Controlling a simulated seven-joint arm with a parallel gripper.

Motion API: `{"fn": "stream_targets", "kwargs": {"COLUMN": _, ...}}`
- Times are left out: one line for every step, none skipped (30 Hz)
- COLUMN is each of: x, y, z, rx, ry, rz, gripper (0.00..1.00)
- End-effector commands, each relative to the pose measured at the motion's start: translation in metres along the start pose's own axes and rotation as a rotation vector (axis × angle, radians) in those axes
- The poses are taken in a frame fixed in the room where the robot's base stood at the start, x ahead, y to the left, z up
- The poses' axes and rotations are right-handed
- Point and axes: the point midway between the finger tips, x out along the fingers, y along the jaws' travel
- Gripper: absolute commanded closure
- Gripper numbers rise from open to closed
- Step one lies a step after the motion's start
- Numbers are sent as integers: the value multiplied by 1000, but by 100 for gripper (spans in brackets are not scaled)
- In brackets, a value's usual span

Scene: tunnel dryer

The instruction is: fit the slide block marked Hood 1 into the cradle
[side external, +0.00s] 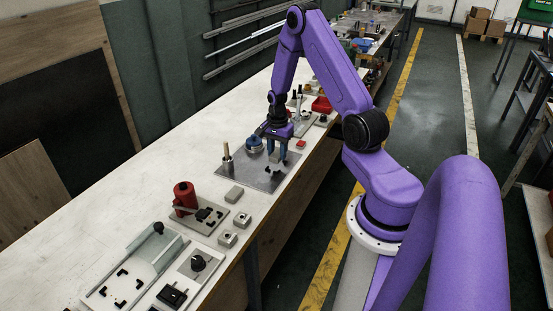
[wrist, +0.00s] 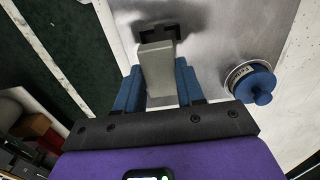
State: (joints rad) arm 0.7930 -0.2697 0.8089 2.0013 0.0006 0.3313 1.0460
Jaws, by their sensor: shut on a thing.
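My gripper (side external: 278,155) is low over a grey metal plate (side external: 250,174) on the bench. In the wrist view its two blue fingers (wrist: 158,80) are shut on a plain grey block (wrist: 157,62). No marking on the block can be read. A small black bracket (wrist: 163,32), seemingly the cradle, lies on the plate just beyond the block's far end. The block partly covers it in the wrist view, and I cannot tell whether they touch. In the side view the gripper hides this bracket.
A blue knob (wrist: 257,83) with a lettered white ring stands right of the block; it also shows in the side view (side external: 254,143). An upright post (side external: 227,158) stands on the plate's left. A red cylinder (side external: 185,196) and loose grey blocks (side external: 234,194) are nearer. The bench's left side is clear.

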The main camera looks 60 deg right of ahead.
Motion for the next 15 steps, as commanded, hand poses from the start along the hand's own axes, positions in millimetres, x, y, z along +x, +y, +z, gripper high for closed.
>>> {"fn": "stream_targets", "kwargs": {"x": 2, "y": -1, "z": -1, "rx": 0, "ry": 0, "rz": 0, "gripper": 100}}
{"fn": "stream_targets", "kwargs": {"x": 3, "y": -2, "z": -1, "rx": 0, "ry": 0, "rz": 0, "gripper": 100}}
{"fn": "stream_targets", "kwargs": {"x": 5, "y": -4, "z": -3, "rx": 0, "ry": 0, "rz": -1, "gripper": 100}}
{"fn": "stream_targets", "kwargs": {"x": 8, "y": -5, "z": -4, "rx": 0, "ry": 0, "rz": 0, "gripper": 100}}
{"fn": "stream_targets", "kwargs": {"x": 11, "y": -6, "z": -4, "rx": 0, "ry": -1, "rz": 1, "gripper": 100}}
{"fn": "stream_targets", "kwargs": {"x": 17, "y": -5, "z": -4, "rx": 0, "ry": -1, "rz": 2, "gripper": 100}}
{"fn": "stream_targets", "kwargs": {"x": 21, "y": -5, "z": -4, "rx": 0, "ry": -1, "rz": 2, "gripper": 100}}
{"fn": "stream_targets", "kwargs": {"x": 25, "y": -5, "z": -4, "rx": 0, "ry": -1, "rz": 2, "gripper": 100}}
{"fn": "stream_targets", "kwargs": {"x": 30, "y": -5, "z": -4, "rx": 0, "ry": -2, "rz": 3, "gripper": 100}}
{"fn": "stream_targets", "kwargs": {"x": 32, "y": -5, "z": -4, "rx": 0, "ry": -1, "rz": 2, "gripper": 100}}
{"fn": "stream_targets", "kwargs": {"x": 34, "y": -5, "z": -4, "rx": 0, "ry": -1, "rz": 1, "gripper": 100}}
{"fn": "stream_targets", "kwargs": {"x": 37, "y": -5, "z": -4, "rx": 0, "ry": 0, "rz": 0, "gripper": 100}}
{"fn": "stream_targets", "kwargs": {"x": 38, "y": -5, "z": -4, "rx": 0, "ry": 0, "rz": 0, "gripper": 100}}
{"fn": "stream_targets", "kwargs": {"x": 38, "y": -6, "z": -4, "rx": 0, "ry": 0, "rz": -1, "gripper": 100}}
{"fn": "stream_targets", "kwargs": {"x": 38, "y": -6, "z": -4, "rx": 0, "ry": 1, "rz": -1, "gripper": 100}}
